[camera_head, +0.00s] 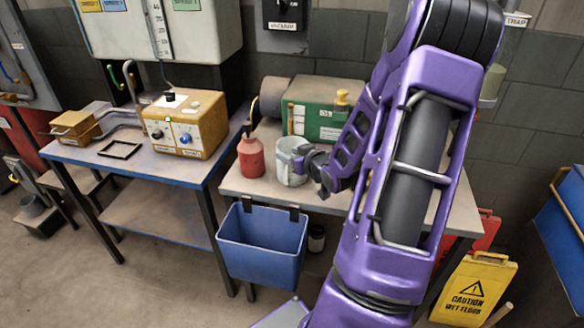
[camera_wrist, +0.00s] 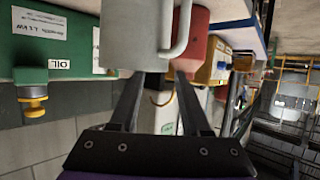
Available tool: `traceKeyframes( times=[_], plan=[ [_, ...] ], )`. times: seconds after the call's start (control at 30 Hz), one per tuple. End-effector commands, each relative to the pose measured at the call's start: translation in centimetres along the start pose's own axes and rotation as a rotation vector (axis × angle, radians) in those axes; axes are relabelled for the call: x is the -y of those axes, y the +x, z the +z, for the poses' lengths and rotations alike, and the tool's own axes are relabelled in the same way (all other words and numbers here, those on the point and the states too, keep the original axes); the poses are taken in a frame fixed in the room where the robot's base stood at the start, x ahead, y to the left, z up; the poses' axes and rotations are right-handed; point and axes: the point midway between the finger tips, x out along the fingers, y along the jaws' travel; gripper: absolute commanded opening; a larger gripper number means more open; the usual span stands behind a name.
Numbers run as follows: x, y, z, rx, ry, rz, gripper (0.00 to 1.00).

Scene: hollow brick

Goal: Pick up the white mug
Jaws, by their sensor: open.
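The white mug (camera_head: 290,163) stands upright on the right-hand workbench, just right of a red bottle. My gripper (camera_head: 316,161) is at the mug's right side, close to it. In the wrist view the mug (camera_wrist: 135,35) fills the top middle, with its handle (camera_wrist: 183,30) on the right side. The gripper (camera_wrist: 160,85) has its two fingers apart, reaching towards the mug. The mug hides the left fingertip. I cannot tell whether either finger touches the mug or its handle.
The red bottle (camera_head: 251,157) stands close left of the mug. A green machine (camera_head: 318,121) with a yellow knob is behind it. A blue bin (camera_head: 262,245) hangs at the bench (camera_head: 236,183) front. A yellow control box (camera_head: 186,128) sits on the left table.

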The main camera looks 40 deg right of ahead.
Motion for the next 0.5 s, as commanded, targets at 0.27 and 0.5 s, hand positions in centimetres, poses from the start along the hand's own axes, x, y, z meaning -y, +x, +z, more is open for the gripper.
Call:
traceKeyframes(
  times=[0.27, 0.5],
  plan=[
    [0.9, 3.7, -0.2, -0.001, 0.0, -0.003, 0.47],
    [0.8, 5.2, -0.3, 0.0, 0.0, 0.0, 0.47]
  ],
)
